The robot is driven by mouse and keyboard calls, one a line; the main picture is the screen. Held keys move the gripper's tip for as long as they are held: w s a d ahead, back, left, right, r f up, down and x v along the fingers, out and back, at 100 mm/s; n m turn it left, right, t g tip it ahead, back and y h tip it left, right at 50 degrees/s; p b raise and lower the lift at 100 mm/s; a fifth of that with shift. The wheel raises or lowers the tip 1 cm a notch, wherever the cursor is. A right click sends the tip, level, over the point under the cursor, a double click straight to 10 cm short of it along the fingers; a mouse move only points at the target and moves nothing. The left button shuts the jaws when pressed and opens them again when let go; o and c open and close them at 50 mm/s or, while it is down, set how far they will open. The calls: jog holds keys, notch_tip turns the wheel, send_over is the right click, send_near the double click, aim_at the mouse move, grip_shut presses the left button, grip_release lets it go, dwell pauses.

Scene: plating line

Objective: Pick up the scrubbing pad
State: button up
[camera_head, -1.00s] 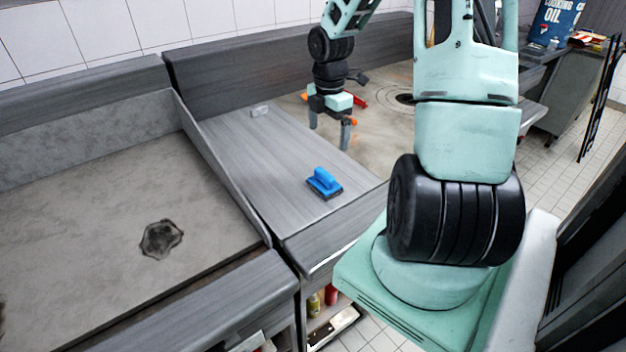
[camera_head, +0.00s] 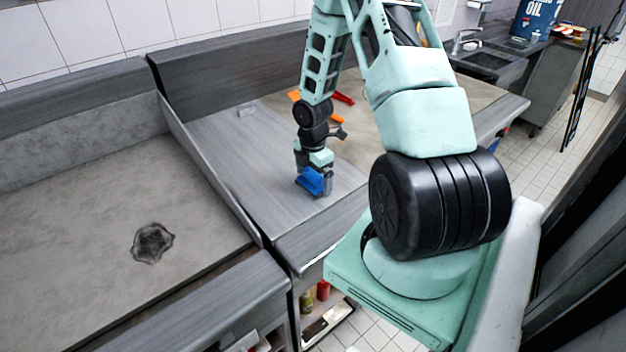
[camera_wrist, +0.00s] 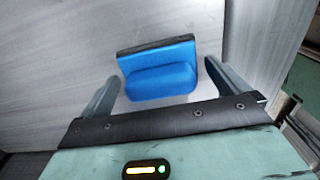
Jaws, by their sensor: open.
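The blue scrubbing pad (camera_head: 312,181) has a raised handle and a dark scrubbing layer. It lies on the grey metal counter (camera_head: 228,150) near the front. My gripper (camera_head: 313,188) is low over it, pointing down. In the wrist view, the pad (camera_wrist: 158,72) lies between and slightly beyond the fingertips of my gripper (camera_wrist: 160,80). The fingers are spread wide, one on each side of its handle.
A metal divider (camera_head: 205,165) stands left of the pad, beside a wide grey basin (camera_head: 80,200) with a dark stain (camera_head: 152,243). Red (camera_head: 343,98) and orange items lie behind my arm.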

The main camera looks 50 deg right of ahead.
aim_at(312, 172)
jog(key=shift+f, duration=0.55)
jog(key=c, duration=0.9)
jog(key=shift+o, duration=0.2)
notch_tip(312, 172, up, 10)
jog(key=shift+b, duration=0.45)
jog(key=shift+o, duration=0.8)
jog(key=shift+w, duration=0.1)
